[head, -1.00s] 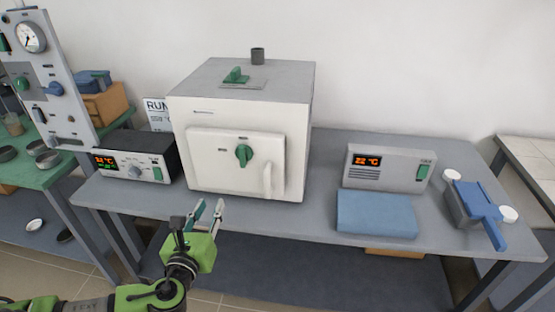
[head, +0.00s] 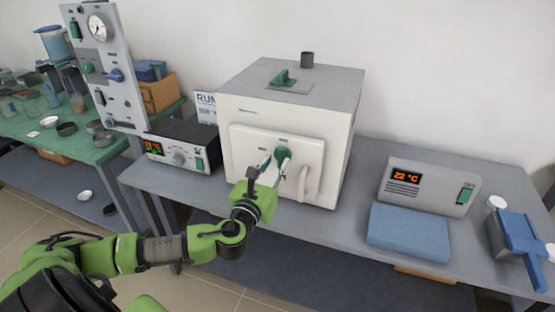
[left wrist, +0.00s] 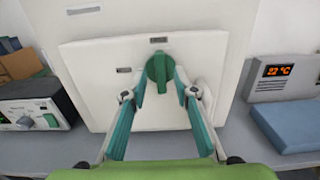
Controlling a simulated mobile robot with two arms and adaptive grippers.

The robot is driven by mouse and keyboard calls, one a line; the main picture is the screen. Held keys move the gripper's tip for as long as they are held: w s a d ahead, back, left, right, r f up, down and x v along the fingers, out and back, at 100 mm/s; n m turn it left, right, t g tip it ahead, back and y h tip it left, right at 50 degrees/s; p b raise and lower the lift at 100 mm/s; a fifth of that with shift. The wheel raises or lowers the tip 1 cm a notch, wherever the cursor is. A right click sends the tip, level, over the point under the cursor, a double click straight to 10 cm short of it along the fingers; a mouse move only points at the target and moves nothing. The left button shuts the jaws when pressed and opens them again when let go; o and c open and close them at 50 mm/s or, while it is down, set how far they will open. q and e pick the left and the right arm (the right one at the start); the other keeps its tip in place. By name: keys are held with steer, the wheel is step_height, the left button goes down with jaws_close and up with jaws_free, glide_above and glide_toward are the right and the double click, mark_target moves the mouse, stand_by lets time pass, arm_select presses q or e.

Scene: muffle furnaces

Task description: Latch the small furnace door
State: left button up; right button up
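The small furnace (head: 285,118) is a white and grey box on the bench. Its door (head: 252,140) looks closed against the front. A green latch knob (head: 283,155) sits on the door, with a pale vertical handle (head: 302,184) to its right. In the left wrist view the knob (left wrist: 159,70) points roughly upright. My left gripper (head: 274,163) is in front of the door at the knob. Its teal fingers (left wrist: 160,90) are apart, one on each side of the knob's lower part; contact cannot be told. My right gripper is not in view.
A black controller box (head: 178,152) stands left of the furnace. A grey display unit (head: 428,187) and a blue block (head: 409,231) are on the right. A gauge panel (head: 105,65) stands at the left. A vent pipe and green knob top the furnace.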

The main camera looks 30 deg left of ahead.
arm_select(q)
steer(key=shift+x, duration=0.95)
jaws_close()
